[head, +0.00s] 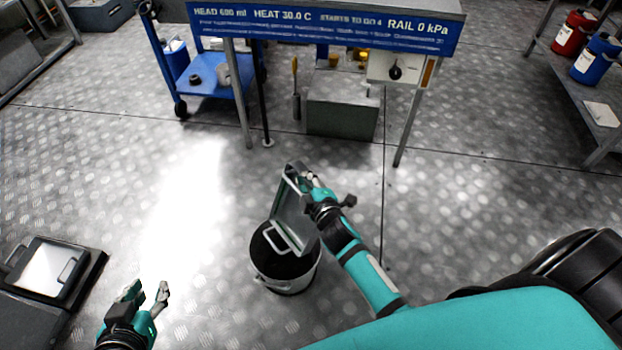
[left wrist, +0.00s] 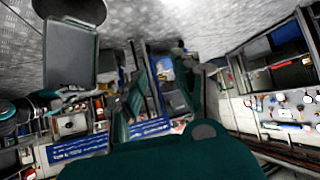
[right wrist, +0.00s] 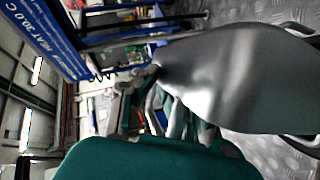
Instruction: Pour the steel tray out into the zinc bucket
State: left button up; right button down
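The steel tray (head: 291,222) is tipped steeply, almost on edge, over the zinc bucket (head: 287,284), its lower end at the bucket's mouth. My right gripper (head: 306,182) is shut on the tray's upper end. In the right wrist view the tray's smooth grey face (right wrist: 235,75) fills much of the right side, with a handle at its far end. The bucket stands upright on the floor; its inside looks dark, and I cannot tell what it holds. My left gripper (head: 147,293) is open and empty, left of the bucket and apart from it.
A shallow pan with handles (head: 45,268) rests on a dark stand at the left. A bench with a blue sign (head: 325,28) and a grey box (head: 342,112) stand beyond the bucket. A blue cart (head: 218,75) is back left. The floor between is clear.

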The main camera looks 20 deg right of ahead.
pick_arm(q)
jog(key=shift+w+d+r+t, duration=0.2)
jog(key=shift+w+r+t, duration=0.2)
jog(key=shift+w+r, duration=0.05)
jog(key=shift+w+d+r+t, duration=0.2)
jog(key=shift+w+r+t, duration=0.2)
jog(key=shift+w+r, duration=0.05)
jog(key=shift+r, duration=0.1)
dwell(2.5)
